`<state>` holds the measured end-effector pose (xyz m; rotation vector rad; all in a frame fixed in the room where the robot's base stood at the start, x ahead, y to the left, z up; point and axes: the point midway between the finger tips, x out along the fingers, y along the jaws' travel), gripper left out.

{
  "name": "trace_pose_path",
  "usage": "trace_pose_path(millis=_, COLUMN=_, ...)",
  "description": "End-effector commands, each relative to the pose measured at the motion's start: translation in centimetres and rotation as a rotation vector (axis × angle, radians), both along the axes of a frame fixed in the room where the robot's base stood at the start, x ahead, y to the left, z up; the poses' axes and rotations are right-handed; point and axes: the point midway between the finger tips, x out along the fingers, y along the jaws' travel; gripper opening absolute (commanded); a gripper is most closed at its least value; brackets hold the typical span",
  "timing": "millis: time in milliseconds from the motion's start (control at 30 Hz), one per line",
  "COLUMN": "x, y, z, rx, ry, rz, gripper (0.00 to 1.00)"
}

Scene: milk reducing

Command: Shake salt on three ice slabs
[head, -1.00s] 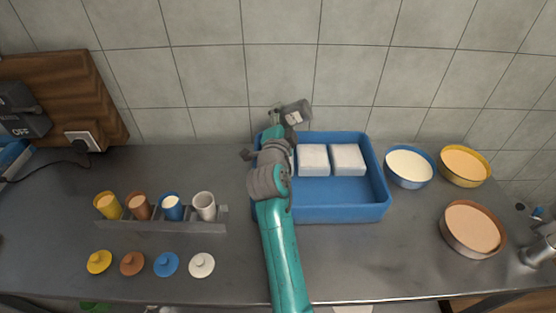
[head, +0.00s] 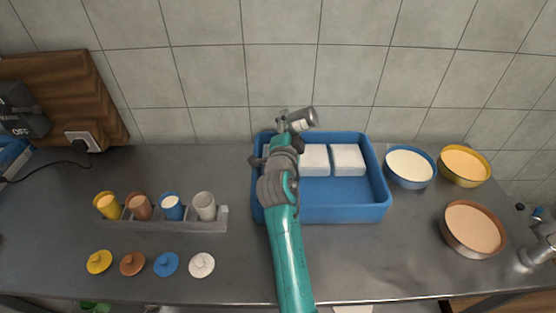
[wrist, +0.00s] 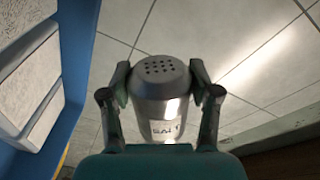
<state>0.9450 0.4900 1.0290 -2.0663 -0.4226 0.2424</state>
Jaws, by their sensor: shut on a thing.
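My gripper (wrist: 160,90) is shut on a metal salt shaker (wrist: 160,112) with a holed top and a label reading SALT. In the head view the shaker (head: 303,118) is held tilted, its top toward the right, above the back left of a blue tray (head: 340,213). White ice slabs lie in the tray: one in the middle (head: 314,160) and one to its right (head: 348,160). My arm hides the tray's left part, where any further slab cannot be seen clearly. Slabs (wrist: 25,75) also show at the left of the wrist view. No falling salt is visible.
Blue (head: 409,167), yellow (head: 465,165) and brown (head: 473,228) bowls stand right of the tray. A rack (head: 150,226) with several cups stands to the left, with several lids (head: 166,264) in front. The tiled wall (head: 345,80) is close behind the tray.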

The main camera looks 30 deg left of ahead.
Motion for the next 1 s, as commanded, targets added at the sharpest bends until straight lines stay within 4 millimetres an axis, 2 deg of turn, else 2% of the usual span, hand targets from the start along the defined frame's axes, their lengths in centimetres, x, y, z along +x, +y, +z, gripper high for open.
trace_pose_path(millis=1000, x=2.1, y=-3.3, z=0.1, rx=0.000, ry=0.000, rz=-0.001, gripper=0.17)
